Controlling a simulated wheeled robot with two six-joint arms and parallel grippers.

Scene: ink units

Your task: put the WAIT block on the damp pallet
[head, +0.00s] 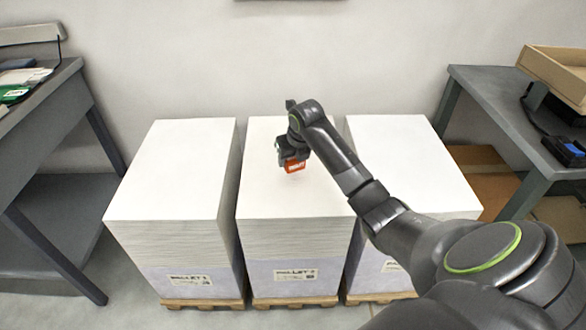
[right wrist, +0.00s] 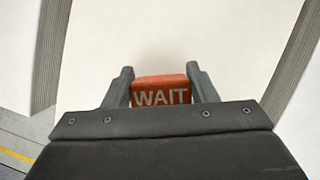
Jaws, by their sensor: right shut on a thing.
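My right gripper (head: 290,158) is shut on the WAIT block (head: 295,166), an orange-red block with pale lettering. In the right wrist view the word WAIT reads clearly on the block (right wrist: 160,92), between the two fingers (right wrist: 162,88). The gripper is over the white top of the middle paper stack (head: 265,200), labelled PALLET 2; I cannot tell whether the block touches it. The left stack (head: 165,190), labelled PALLET 1, and the right stack (head: 405,155), its label partly hidden by my arm, have bare tops. No dampness shows on any stack. My left gripper is not in view.
Narrow gaps separate the three stacks. A grey table (head: 60,95) with papers and a green item stands at the left. Another table (head: 485,85) at the right holds a wooden tray (head: 560,75) and a dark device (head: 555,125). A wall closes the back.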

